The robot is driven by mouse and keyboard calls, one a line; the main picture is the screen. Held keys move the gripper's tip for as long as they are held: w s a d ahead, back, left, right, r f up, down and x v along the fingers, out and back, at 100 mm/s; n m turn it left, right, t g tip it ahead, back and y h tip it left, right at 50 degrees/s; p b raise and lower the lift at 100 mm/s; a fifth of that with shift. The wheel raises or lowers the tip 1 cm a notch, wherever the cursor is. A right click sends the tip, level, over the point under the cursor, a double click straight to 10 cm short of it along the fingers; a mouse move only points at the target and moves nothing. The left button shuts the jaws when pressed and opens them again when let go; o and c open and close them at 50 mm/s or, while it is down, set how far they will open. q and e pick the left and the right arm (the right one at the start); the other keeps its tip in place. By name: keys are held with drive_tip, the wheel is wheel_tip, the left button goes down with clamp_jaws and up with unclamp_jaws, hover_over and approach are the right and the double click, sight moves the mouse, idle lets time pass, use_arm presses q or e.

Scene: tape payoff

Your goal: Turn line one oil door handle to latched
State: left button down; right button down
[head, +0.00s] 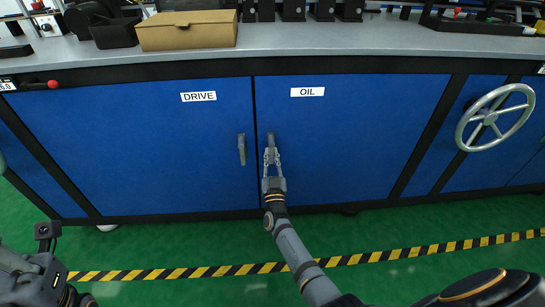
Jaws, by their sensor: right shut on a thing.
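The blue OIL door (345,135) has a white label (307,92) near its top. Its grey handle (270,139) is at the door's left edge, and its upper end shows above my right gripper. My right gripper (271,155) is shut on this handle, with the arm reaching up from below. The fingers hide the handle's lower part. The handle looks about upright; I cannot tell whether it is latched. The door looks flush with the cabinet front. My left gripper (45,240) shows only in part at the lower left, away from the doors; its fingers are not clear.
The DRIVE door (150,150), with its own upright handle (242,149), is just left. A handwheel (495,117) sticks out at the right. A cardboard box (187,31) stands on the grey worktop (330,43). The green floor with a striped line is clear.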

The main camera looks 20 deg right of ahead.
idle(0.3)
drive_tip(key=c, duration=1.3)
unclamp_jaws()
drive_tip(key=v, duration=0.7)
drive_tip(key=shift+s+a, duration=0.15)
drive_tip(key=shift+s, duration=0.05)
